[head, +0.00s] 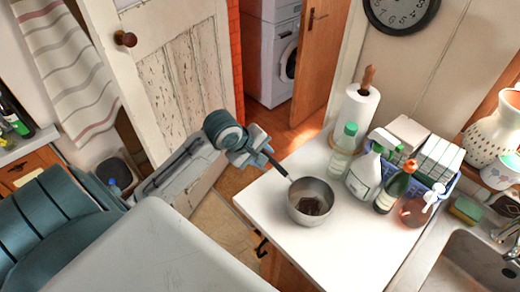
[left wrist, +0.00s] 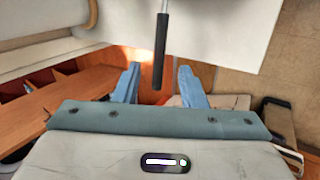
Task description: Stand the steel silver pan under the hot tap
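The steel silver pan (head: 311,202) stands upright on the white worktop near its left corner, with something brown in its bottom. Its dark handle points up and left to my left gripper (head: 262,146). In the left wrist view the handle (left wrist: 160,55) runs down between the two blue fingers of my left gripper (left wrist: 157,82), with a gap on each side; the pan's bowl is out of that view. My left gripper is open around the handle's end. The tap (head: 507,232) is at the right edge, over the sink (head: 475,265), partly cut off. My right gripper is not in view.
Behind and right of the pan stand a green-capped bottle (head: 343,150), a spray bottle (head: 365,172), a dark bottle (head: 395,188) and a soap dispenser (head: 417,208). A paper roll (head: 357,118) stands behind. A sponge (head: 466,209) lies by the sink. Worktop right of the pan is clear.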

